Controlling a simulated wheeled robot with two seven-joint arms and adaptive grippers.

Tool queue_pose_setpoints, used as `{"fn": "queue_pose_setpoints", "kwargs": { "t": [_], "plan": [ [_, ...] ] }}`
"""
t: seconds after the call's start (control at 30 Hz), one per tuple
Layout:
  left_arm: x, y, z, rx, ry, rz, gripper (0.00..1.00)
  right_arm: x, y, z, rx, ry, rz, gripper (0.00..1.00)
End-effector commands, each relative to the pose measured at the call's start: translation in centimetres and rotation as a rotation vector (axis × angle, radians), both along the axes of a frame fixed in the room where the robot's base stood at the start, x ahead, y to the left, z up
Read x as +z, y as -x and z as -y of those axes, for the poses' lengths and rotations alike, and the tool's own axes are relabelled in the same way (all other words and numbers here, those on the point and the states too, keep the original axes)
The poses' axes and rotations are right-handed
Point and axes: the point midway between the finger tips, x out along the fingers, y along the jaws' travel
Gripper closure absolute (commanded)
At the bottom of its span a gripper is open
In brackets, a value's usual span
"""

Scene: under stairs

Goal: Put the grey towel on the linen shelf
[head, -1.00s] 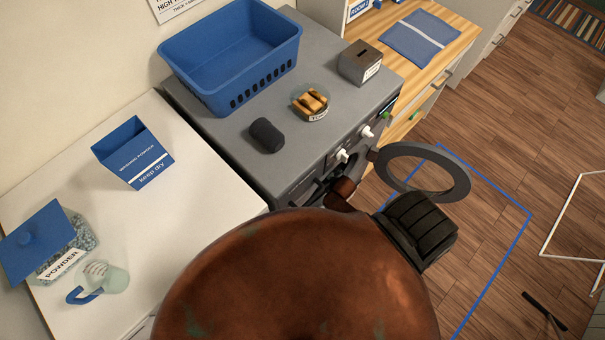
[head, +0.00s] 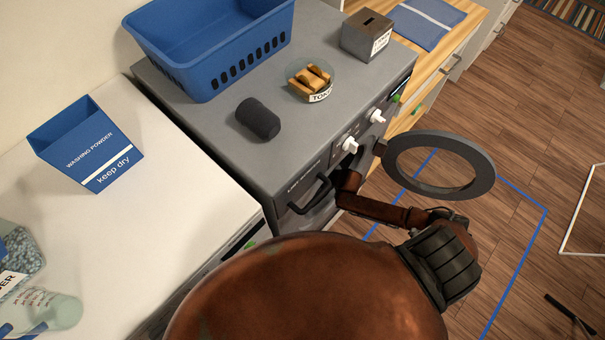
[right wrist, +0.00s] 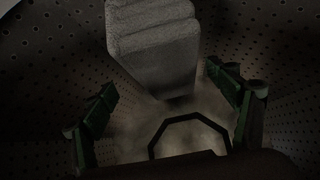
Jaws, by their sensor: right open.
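A light grey folded block, which looks like the grey towel (right wrist: 155,45), shows at the top of the right wrist view, inside a dark drum with perforated walls (right wrist: 50,60). My right gripper (right wrist: 162,82) is open, with its green fingers spread apart. The towel is beyond the fingertips, and nothing is visibly held between them. In the head view my right arm reaches to the front of the grey machine (head: 215,130), where the gripper is hidden. The towel is not visible there. My left gripper is not in view, and I cannot identify a linen shelf.
The machine's round door (head: 400,165) stands open. On its top are a blue basket (head: 190,75), a dark roll (head: 258,118), a token dish (head: 310,82) and a grey box (head: 367,35). A blue cloth (head: 425,22) lies on the wooden counter. A washing powder box (head: 90,150) stands left.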

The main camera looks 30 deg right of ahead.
Motion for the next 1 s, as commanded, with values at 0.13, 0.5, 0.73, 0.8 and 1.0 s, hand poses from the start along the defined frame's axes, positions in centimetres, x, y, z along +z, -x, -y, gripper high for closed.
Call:
{"fn": "queue_pose_setpoints", "kwargs": {
  "t": [0.13, 0.5, 0.73, 0.8, 1.0],
  "plan": [
    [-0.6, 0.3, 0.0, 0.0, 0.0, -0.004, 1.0, -1.1, -1.1, -0.4, 0.001, -0.001, 0.001, 0.19],
    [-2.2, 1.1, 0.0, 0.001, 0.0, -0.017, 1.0, -4.2, -4.1, -2.3, -0.001, -0.001, 0.0, 0.19],
    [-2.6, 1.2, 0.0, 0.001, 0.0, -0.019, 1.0, -5.1, -5.0, -2.6, -0.001, -0.001, 0.0, 0.19],
    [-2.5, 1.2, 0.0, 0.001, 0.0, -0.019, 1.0, -5.0, -5.0, -2.6, -0.001, -0.001, 0.0, 0.19],
    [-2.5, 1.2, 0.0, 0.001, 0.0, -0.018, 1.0, -5.0, -5.0, -2.6, -0.001, -0.001, 0.001, 0.26]
  ]
}}
